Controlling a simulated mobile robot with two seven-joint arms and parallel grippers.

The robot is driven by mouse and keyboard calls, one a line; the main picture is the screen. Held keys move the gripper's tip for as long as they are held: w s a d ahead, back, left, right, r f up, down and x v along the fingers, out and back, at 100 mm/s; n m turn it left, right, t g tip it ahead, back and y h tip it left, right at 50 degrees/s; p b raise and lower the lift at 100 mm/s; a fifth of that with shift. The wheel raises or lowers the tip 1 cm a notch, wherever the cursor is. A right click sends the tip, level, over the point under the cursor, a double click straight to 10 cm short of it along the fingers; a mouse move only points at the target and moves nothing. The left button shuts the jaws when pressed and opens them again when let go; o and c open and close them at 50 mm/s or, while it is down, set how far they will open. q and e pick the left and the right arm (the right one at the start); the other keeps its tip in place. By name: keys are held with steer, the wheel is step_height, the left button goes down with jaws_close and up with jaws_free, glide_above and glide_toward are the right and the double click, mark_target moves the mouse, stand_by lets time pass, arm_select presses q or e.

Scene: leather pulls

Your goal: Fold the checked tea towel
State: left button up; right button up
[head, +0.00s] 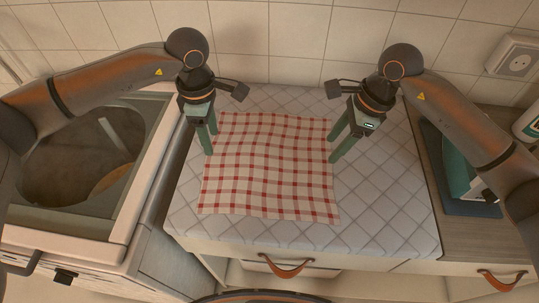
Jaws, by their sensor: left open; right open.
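The red-and-white checked tea towel (268,172) lies spread out flat on the quilted grey surface, with slight ripples. My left gripper (211,146) is open, its green fingers over the towel's left edge in the upper half. My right gripper (334,150) is open, its fingers at the towel's right edge, at about the same height in the picture. Neither gripper holds anything. Whether the fingertips touch the towel or hover just above it, I cannot tell.
The quilted surface (390,205) is bare to the right of the towel. A basin (75,160) is at the left. A teal item (457,165) stands on the wooden counter (465,235) at the right. A tiled wall (290,40) closes the back. Drawers with leather pulls (286,270) are in front.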

mark_target(216, 156)
arm_select(q)
steer(key=shift+f, duration=2.4)
arm_select(e)
steer(key=shift+f, duration=2.35)
steer(key=shift+f, duration=0.1)
arm_select(q)
steer(key=shift+f, duration=0.2)
arm_select(e)
steer(key=shift+f, duration=0.15)
arm_select(q)
steer(key=shift+r, duration=0.1)
steer(key=shift+c, duration=0.3)
arm_select(e)
steer(key=shift+c, duration=0.3)
arm_select(q)
jaws_close()
arm_select(e)
jaws_close()
